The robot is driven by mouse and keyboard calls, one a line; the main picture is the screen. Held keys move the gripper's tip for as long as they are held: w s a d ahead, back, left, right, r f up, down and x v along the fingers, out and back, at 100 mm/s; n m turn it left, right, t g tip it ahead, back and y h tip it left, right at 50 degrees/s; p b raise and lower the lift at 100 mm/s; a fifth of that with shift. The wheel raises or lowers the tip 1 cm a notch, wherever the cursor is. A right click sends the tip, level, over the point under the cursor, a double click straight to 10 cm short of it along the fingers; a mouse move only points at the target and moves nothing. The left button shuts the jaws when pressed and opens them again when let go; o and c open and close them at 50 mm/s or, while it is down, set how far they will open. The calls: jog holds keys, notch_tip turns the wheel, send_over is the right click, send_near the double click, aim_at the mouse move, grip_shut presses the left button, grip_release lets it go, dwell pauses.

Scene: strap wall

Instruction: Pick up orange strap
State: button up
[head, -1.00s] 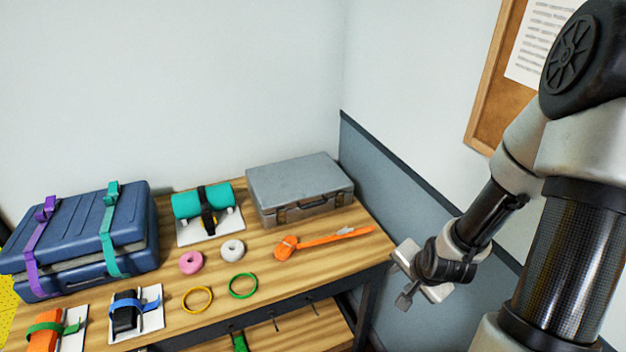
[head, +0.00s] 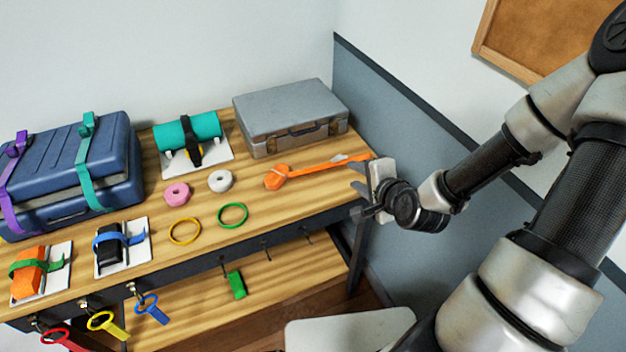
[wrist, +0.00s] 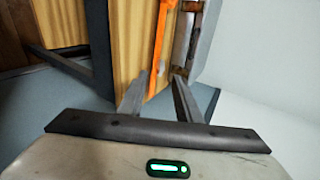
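The orange strap (head: 310,170) lies on the wooden table in front of the grey case, with a rolled end at the left and a straight tail reaching right to the table's edge. It also shows in the wrist view (wrist: 160,40), running away from my gripper. My gripper (head: 356,178) is at the right end of the table, close to the strap's tail. In the wrist view its two fingers (wrist: 158,90) are spread apart, with the strap's tail end just beyond and between them. I cannot see anything held.
The grey case (head: 290,115) stands behind the strap. The table (head: 290,205) also holds pink (head: 177,194) and white (head: 220,181) rolls, yellow (head: 184,231) and green (head: 233,215) rings, and a blue case (head: 70,170) at left. The wall (head: 400,130) is close on the right.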

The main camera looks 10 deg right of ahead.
jog(key=b, duration=0.7)
send_near(333, 163)
jog(key=x, duration=0.3)
jog(key=shift+f, duration=0.2)
jog(key=b+x, duration=0.4)
jog(key=x, duration=0.1)
jog(key=shift+w+r, duration=0.1)
jog(key=shift+r, duration=0.05)
jog(key=shift+c, duration=0.2)
jog(key=c, duration=0.7)
